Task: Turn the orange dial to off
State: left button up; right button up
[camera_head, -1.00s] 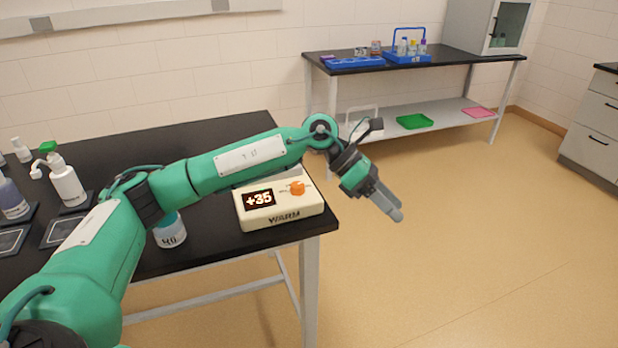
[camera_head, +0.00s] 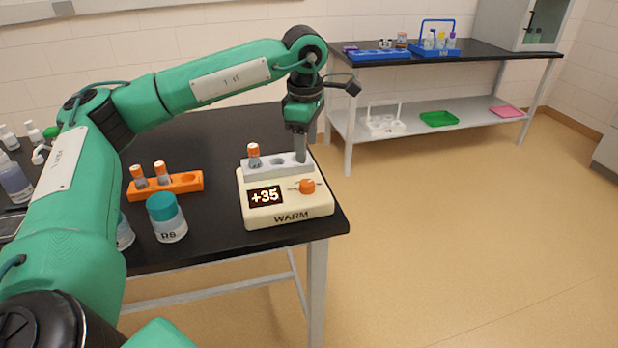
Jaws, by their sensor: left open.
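The orange dial (camera_head: 307,187) sits on the front right of a cream warmer box (camera_head: 286,206) marked WARM. My left gripper (camera_head: 300,158) points down over the right end of the block, behind and above the dial. The gap between its fingers is hard to see from here. It is apart from the dial, and I see nothing in it. My right gripper is not in view.
An orange rack (camera_head: 166,185) with two capped tubes and a teal-lidded jar (camera_head: 167,217) stand left of the warmer on the black bench (camera_head: 220,136). The bench's right edge is close beside the warmer. A second table (camera_head: 488,63) stands at the back.

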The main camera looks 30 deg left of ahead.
aim_at(308, 183)
pick_arm(q)
jog(key=f, duration=1)
jog(key=shift+w+f, duration=0.2)
jog(key=shift+w, duration=0.1)
jog(key=c, duration=1)
